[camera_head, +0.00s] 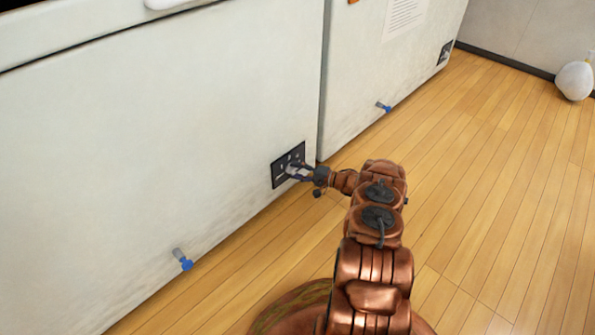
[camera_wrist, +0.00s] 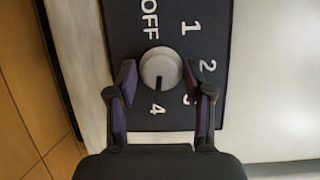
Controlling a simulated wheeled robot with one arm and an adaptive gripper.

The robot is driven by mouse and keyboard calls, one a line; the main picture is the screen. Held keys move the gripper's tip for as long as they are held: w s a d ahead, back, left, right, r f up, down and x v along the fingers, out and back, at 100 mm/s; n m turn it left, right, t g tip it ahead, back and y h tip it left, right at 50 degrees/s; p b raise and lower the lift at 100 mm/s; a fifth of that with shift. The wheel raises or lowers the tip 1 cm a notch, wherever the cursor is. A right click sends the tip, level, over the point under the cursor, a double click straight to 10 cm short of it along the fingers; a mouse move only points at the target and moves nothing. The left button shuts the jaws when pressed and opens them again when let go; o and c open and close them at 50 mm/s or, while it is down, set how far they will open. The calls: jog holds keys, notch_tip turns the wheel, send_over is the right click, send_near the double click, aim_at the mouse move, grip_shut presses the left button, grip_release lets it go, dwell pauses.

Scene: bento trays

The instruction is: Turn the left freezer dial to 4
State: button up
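The left freezer (camera_head: 170,140) is the large white chest on the left. Its dark dial panel (camera_head: 277,174) sits low near its right edge, partly hidden by my gripper (camera_head: 299,172). In the wrist view, the round grey dial (camera_wrist: 159,66) sits on the dark panel (camera_wrist: 125,22) among the labels OFF, 1, 2, 3 and 4. Its dark pointer mark faces down in the picture, toward the 4. My gripper (camera_wrist: 161,75) is open, with one finger on each side of the dial and a visible gap on both sides. The right finger partly covers the 3.
A second white freezer (camera_head: 365,75) stands to the right with its own dark panel (camera_head: 446,52). Blue-tipped drain taps (camera_head: 183,260) stick out low from both freezers. The wooden floor (camera_head: 480,190) is clear on the right.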

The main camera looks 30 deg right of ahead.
jog(key=shift+o, duration=0.5)
jog(key=shift+s, duration=0.1)
jog(key=v, duration=1.2)
